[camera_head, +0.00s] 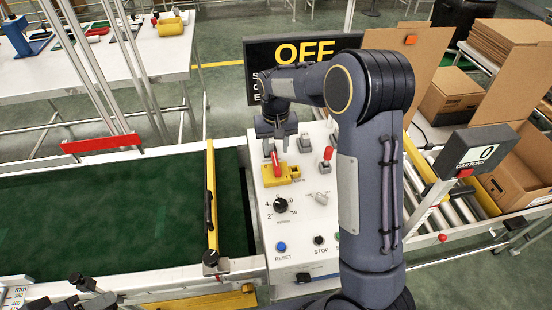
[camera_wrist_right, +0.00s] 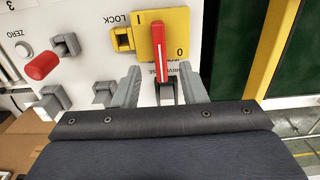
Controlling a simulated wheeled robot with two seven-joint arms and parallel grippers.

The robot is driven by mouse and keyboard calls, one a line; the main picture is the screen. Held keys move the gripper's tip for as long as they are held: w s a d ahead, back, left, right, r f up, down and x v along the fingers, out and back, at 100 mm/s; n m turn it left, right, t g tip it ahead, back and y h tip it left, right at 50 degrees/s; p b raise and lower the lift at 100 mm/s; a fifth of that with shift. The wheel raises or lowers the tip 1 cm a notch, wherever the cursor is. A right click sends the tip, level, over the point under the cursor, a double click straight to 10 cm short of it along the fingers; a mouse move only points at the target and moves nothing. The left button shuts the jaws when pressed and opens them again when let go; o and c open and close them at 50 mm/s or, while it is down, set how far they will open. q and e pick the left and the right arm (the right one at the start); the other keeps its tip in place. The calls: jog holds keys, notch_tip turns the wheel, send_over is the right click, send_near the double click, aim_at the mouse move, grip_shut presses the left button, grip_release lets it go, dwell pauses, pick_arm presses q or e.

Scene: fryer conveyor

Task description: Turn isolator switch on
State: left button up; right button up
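The isolator switch is a red handle (camera_wrist_right: 160,45) on a yellow plate (camera_wrist_right: 181,20) marked I and 0. The handle lies in line with the picture's vertical, its end toward my gripper. In the head view the yellow plate (camera_head: 283,178) sits on the white control panel (camera_head: 300,215), with the red handle (camera_head: 275,161) on it. My right gripper (camera_wrist_right: 161,84) is open, one finger either side of the handle's end, with gaps showing. In the head view the right gripper (camera_head: 277,138) is above the plate. I cannot make out my left gripper.
A display (camera_head: 300,55) behind the panel reads OFF, partly hidden by my right arm. A red-tipped lever (camera_head: 327,155), a black dial (camera_head: 281,204) and a blue RESET button (camera_head: 281,246) share the panel. A green conveyor belt (camera_head: 110,215) lies left; cartons (camera_head: 452,95) are right.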

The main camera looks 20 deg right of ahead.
aim_at(276, 163)
notch_tip(276, 163, down, 6)
jog(key=shift+f+p, duration=0.2)
jog(key=shift+p, duration=0.15)
grip_shut()
